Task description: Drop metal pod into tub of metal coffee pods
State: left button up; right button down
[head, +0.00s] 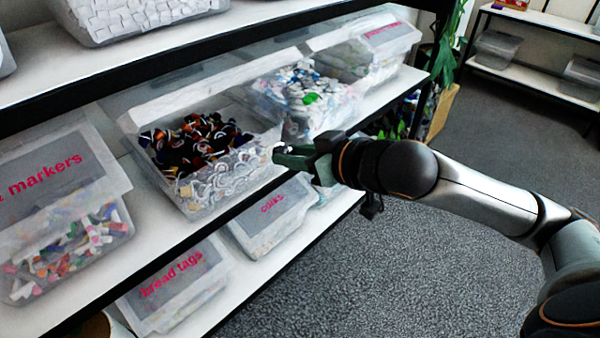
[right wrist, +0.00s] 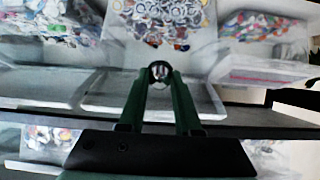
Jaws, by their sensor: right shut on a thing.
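My right gripper (head: 288,155) reaches in from the right, in front of the middle shelf. In the right wrist view its two green fingers (right wrist: 160,80) are closed on a small round metal pod (right wrist: 159,72). A clear tub (head: 197,212) of dark, multicoloured and silvery pods stands on the middle shelf, just left of the gripper. The fingertips are near its right front corner. In the right wrist view, round pods (right wrist: 165,12) show beyond the fingertips. The left gripper is not in view.
Another clear tub (head: 300,95) of mixed pale items stands behind the gripper on the same shelf. A markers tub (head: 65,240) is at left. Bread tags (head: 178,285) and corks (head: 270,215) tubs sit on the lower shelf. Open carpet (head: 400,270) lies below the arm.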

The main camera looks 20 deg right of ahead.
pick_arm(q)
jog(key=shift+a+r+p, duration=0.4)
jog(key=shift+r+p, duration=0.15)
jog(key=shift+p, duration=0.7)
pick_arm(e)
jog(key=w+a+f, duration=0.1)
jog(key=w+a, duration=0.2)
jog(key=w, duration=0.6)
jog(key=w+a, duration=0.4)
jog(key=w, duration=0.6)
jog(key=shift+f, duration=0.4)
jog(key=c, duration=0.5)
grip_release()
jog(key=shift+s, duration=0.1)
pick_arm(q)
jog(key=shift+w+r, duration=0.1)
pick_arm(e)
jog(key=v, duration=1.2)
jog(key=shift+s, duration=0.2)
